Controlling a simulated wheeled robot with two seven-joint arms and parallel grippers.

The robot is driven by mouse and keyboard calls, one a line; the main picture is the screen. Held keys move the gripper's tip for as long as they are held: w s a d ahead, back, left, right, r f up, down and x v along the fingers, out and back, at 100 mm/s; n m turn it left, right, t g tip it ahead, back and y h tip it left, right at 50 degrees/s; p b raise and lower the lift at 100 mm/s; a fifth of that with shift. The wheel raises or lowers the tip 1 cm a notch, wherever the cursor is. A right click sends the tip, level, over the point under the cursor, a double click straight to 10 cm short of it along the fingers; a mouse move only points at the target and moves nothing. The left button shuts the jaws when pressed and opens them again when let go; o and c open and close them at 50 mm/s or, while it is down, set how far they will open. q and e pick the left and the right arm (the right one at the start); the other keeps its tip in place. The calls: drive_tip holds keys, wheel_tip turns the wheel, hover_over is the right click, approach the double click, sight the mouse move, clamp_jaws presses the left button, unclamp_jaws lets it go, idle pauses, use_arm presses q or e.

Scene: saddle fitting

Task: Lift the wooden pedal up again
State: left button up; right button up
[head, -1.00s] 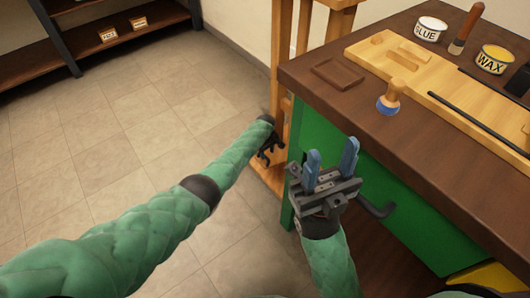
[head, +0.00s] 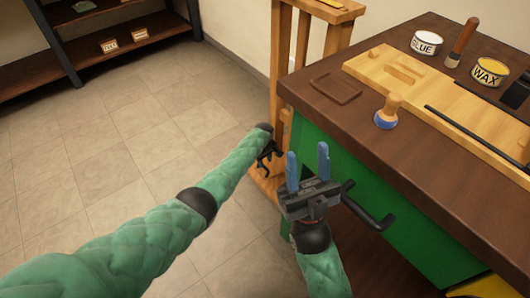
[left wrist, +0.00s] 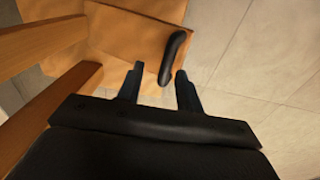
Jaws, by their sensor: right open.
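The wooden pedal (left wrist: 135,28) is a flat pale board in the left wrist view, with a black curved handle (left wrist: 174,57) at its right end. In the head view a part of the board (head: 266,186) shows low beside the green bench. My left gripper (head: 267,158) is down by it. In the left wrist view its two fingers (left wrist: 160,70) are apart, their tips just short of the black handle, with nothing between them. My right gripper (head: 307,150) is open and empty in front of the bench, blue fingers pointing up.
A wooden frame (head: 304,45) stands left of the bench with the dark top (head: 330,112). On the top are a glue tin (head: 427,42), a wax tin (head: 489,72), a brush and a blue-based knob tool (head: 387,113). The tiled floor at left is clear; a dark shelf stands behind.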

use_arm(q)
wheel_tip(320, 180, up, 3)
drive_tip(key=shift+r+p, duration=0.1)
drive_tip(key=shift+p, duration=0.5)
wheel_tip(320, 180, up, 3)
drive_tip(key=shift+f+p, duration=0.1)
drive_tip(key=shift+p, duration=0.4)
use_arm(e)
drive_tip(key=w+a+f+g+h, duration=0.1)
drive_tip(key=w+f+g, duration=0.2)
drive_tip(key=f, duration=0.3)
drive_tip(key=w+a+f+g+h, duration=0.1)
drive_tip(key=w+f+g, duration=0.1)
drive_tip(key=f, duration=0.5)
drive_tip(key=w+a+f+m+g+h, duration=0.1)
drive_tip(key=w+f+g, duration=0.2)
drive_tip(key=f, duration=0.4)
drive_tip(key=shift+w+a+f+g, duration=0.25)
drive_tip(key=shift+w+g, duration=0.05)
drive_tip(key=shift+w, duration=0.45)
